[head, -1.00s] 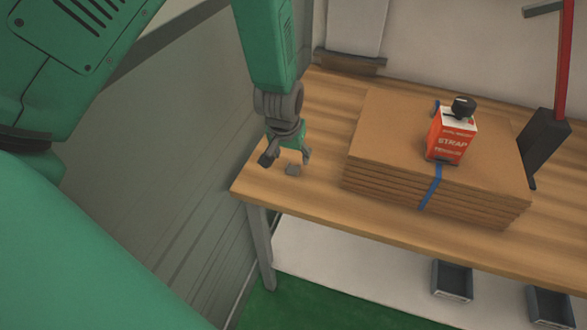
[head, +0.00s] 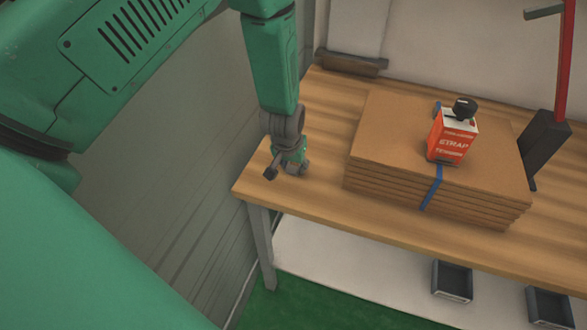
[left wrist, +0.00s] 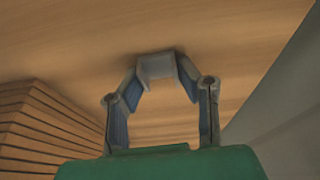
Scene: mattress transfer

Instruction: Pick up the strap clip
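The strap clip (left wrist: 158,68) is a small pale grey piece at the table's left end. In the left wrist view it lies between my left gripper's two fingertips (left wrist: 158,78). The fingers bend inward on either side of it. I cannot tell whether the tips touch it. In the head view my left gripper (head: 287,170) is low over the table, its tips spread apart, and the clip is largely hidden by the fingers. My right gripper is in neither view.
The wooden table (head: 325,195) holds a stack of brown boards (head: 390,135) with a blue strap (head: 431,190). An orange and white STRAP box (head: 452,138) stands on the boards. A dark holder (head: 542,145) is at the right. Grey bins (head: 452,282) sit below.

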